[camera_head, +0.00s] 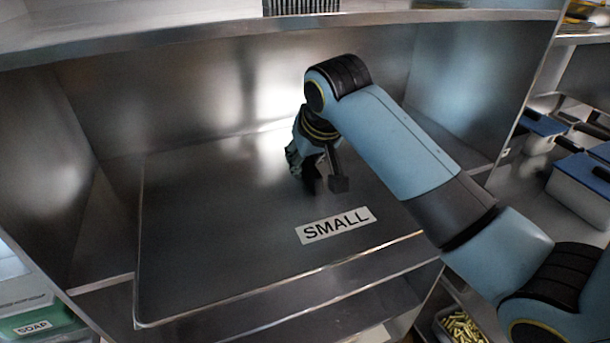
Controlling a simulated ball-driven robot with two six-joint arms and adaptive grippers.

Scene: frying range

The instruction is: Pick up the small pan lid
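The small pan lid (220,220) is a wide, flat, shiny metal sheet with a white label reading SMALL near its front right. It lies level on a metal shelf unit. My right gripper (323,184) is over the back right part of the lid, pointing down, very close to its surface. One dark finger with a blocky tip shows on the right; the other side is dark and partly hidden by the gripper body. I cannot see a handle or whether the fingers hold anything. My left gripper is not in view.
Metal side walls stand left and right of the lid, with an upper shelf (200,33) above. A lower shelf (300,315) lies below the lid's front edge. At right are blue-lidded containers (580,185) and a bin of yellowish pieces (462,326); a green SOAP box (38,322) sits lower left.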

